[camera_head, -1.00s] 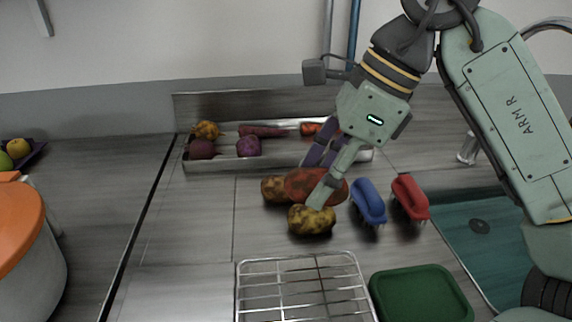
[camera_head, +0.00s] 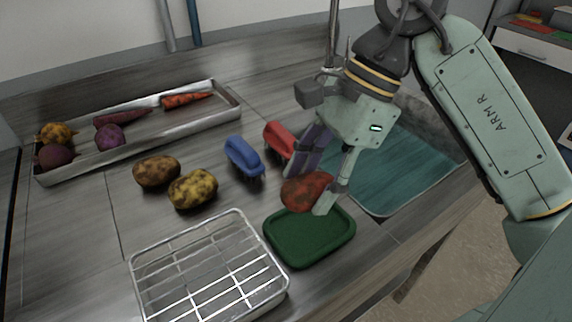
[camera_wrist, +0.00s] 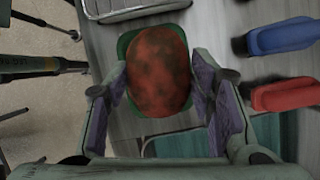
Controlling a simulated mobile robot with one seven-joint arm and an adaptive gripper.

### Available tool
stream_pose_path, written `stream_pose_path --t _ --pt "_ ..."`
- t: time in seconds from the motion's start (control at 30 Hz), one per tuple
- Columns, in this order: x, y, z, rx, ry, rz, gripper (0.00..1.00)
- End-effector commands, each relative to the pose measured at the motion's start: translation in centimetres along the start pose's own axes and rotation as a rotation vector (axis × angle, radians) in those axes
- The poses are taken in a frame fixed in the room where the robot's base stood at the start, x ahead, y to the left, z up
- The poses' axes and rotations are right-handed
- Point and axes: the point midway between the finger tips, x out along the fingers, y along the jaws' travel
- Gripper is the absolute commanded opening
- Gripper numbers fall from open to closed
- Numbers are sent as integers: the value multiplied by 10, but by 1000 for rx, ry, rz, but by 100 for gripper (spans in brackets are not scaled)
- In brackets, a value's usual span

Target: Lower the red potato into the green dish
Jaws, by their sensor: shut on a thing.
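The red potato (camera_head: 304,190) is between the two fingers of my gripper (camera_head: 322,184), which is shut on it. In the head view it is held over the back edge of the green dish (camera_head: 308,236), which is empty. In the wrist view the red potato (camera_wrist: 158,72) hides most of the green dish (camera_wrist: 124,44), and my gripper's fingers (camera_wrist: 160,98) flank it on both sides. The gap between the potato and the dish is hard to judge.
A wire rack (camera_head: 208,268) stands left of the dish. A blue brush (camera_head: 243,157) and a red brush (camera_head: 280,140) lie behind it. Two brown-yellow potatoes (camera_head: 157,171) (camera_head: 193,188) lie to the left. A metal tray (camera_head: 226,112) holds vegetables. A teal sink (camera_head: 405,165) is at right.

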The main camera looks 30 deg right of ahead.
Motion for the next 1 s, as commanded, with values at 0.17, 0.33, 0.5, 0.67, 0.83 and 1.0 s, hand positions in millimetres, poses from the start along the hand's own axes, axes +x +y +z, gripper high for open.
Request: stream_pose_path --t 0.17,0.33,0.5,0.67,0.83,1.0 --pt "1 4 -9 0 0 -1 18" --pt "1 4 -10 -1 1 0 18" --pt "1 4 -9 -1 0 0 18" --pt "4 4 -6 -1 0 0 18" --pt "4 4 -3 0 0 0 18" --pt "4 4 -3 0 0 -1 18"
